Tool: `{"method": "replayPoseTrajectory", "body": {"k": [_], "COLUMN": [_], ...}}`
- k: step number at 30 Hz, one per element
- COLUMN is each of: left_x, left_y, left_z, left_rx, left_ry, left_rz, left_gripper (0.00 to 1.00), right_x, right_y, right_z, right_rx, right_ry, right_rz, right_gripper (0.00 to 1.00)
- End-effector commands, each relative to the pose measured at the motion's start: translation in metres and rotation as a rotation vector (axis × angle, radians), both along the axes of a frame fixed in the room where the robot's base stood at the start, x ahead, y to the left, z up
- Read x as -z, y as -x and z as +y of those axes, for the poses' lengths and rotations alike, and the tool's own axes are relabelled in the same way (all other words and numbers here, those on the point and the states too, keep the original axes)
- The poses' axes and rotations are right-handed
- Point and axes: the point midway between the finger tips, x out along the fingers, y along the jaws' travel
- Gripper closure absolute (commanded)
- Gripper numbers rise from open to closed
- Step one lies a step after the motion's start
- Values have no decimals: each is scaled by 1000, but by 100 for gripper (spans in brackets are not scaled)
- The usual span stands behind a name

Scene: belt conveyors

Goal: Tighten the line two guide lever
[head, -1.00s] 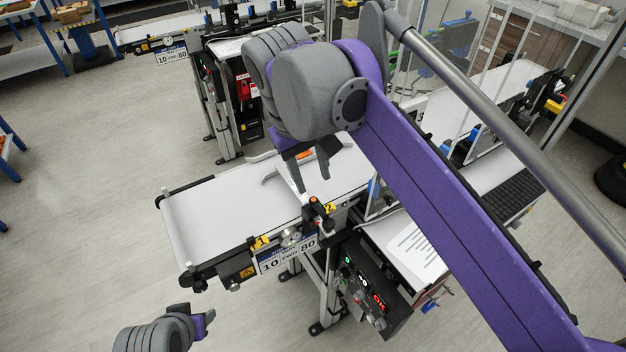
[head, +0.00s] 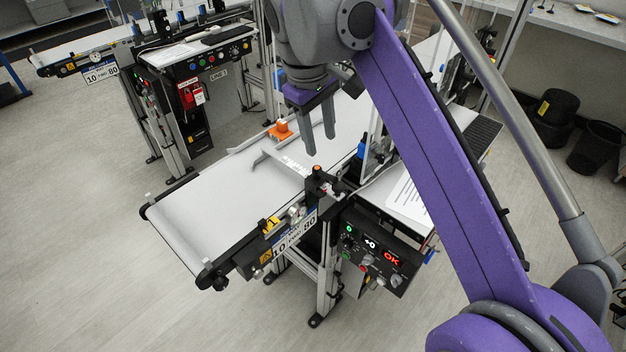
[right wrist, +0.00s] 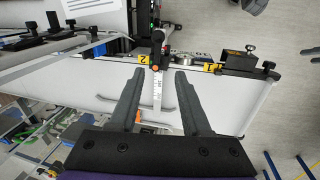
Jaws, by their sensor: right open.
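The guide clamp with its orange-topped black lever (head: 317,178) stands on the near edge of the line two conveyor belt (head: 205,195). In the right wrist view the lever (right wrist: 158,38) shows beside the yellow "2" tag (right wrist: 142,59). A pale scale arm (right wrist: 157,90) runs from it over the belt towards the grey guide rail (head: 268,157). My right gripper (head: 320,144) is open and empty, pointing down above the belt, just beyond the lever in the head view. Its fingertips appear apart from the lever. My left gripper is out of view.
A control box (head: 370,257) with a red "OK" display hangs at the conveyor's near side. A plate reading 10 and 80 (head: 295,236) is on the belt's side. An orange block (head: 281,130) is by the guide. Line one's panel (head: 205,62) stands behind.

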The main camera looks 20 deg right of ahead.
Motion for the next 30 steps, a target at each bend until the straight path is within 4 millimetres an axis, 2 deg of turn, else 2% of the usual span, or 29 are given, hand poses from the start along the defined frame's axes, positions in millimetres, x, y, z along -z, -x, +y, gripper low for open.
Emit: {"method": "replayPoseTrajectory", "body": {"k": [5, 15, 19, 24, 30], "left_x": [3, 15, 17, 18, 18], "left_y": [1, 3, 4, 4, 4], "left_z": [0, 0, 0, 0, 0], "left_rx": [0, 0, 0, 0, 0], "left_ry": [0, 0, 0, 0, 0], "left_rz": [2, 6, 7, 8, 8], "left_gripper": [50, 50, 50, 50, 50], "right_x": [11, 73, 91, 103, 106], "right_y": [-1, -4, -6, -7, -7], "right_z": [-4, -15, -18, -21, -21], "right_rx": [0, 0, 1, 1, 0], "right_ry": [0, 0, 0, 1, 1], "right_rz": [0, 0, 0, -1, 0], "right_gripper": [52, 52, 52, 52, 52]}}
